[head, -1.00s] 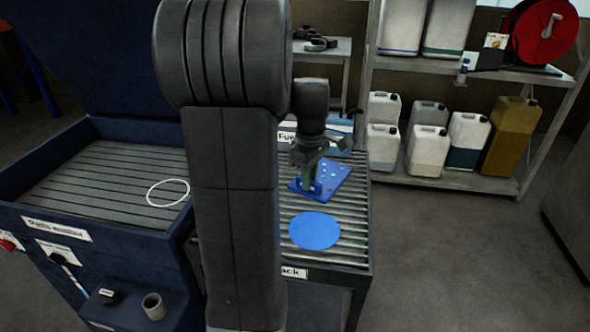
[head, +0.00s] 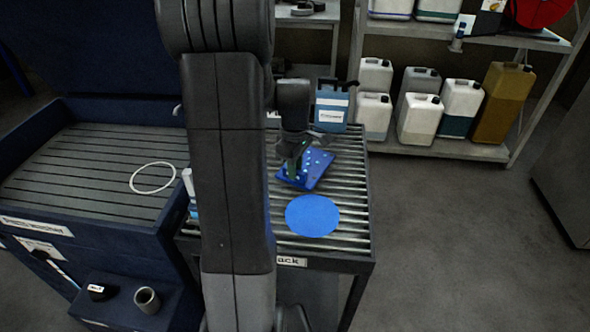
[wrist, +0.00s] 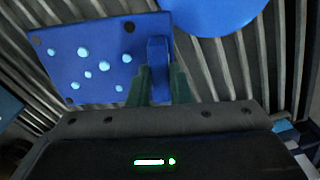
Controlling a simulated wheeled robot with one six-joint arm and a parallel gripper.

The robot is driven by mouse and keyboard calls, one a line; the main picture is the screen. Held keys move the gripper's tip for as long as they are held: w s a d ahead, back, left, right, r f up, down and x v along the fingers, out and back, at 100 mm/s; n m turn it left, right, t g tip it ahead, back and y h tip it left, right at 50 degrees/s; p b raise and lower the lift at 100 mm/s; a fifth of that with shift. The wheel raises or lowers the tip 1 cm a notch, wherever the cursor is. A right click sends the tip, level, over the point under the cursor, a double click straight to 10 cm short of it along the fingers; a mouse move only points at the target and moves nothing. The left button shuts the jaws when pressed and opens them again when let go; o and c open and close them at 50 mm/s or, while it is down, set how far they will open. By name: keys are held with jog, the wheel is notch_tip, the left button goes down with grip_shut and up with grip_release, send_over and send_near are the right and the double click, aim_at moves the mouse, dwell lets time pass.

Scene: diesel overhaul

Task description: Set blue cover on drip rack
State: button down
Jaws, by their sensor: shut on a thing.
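The blue cover (wrist: 90,66) is a flat rectangular plate with light blue dots, dark corner holes and an upright tab. In the wrist view my gripper (wrist: 158,84) is shut on that tab. In the head view the cover (head: 316,168) is at the drip rack (head: 345,215), a stand with a slatted metal top, and my gripper (head: 297,172) is at its left side. I cannot tell whether the cover touches the slats. The rack's left part is hidden behind my arm.
A blue round disc (head: 312,215) lies on the rack in front of the cover. A blue container (head: 331,106) stands at the rack's back. A dark blue washer basin (head: 75,185) with a white ring (head: 152,177) is on the left. Shelves with several jugs (head: 420,120) stand behind right.

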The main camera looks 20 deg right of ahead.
jog(key=shift+f, duration=0.6)
jog(key=c, duration=1.3)
grip_release()
jog(key=shift+f, duration=0.1)
notch_tip(320, 180, up, 12)
jog(key=shift+r, duration=0.15)
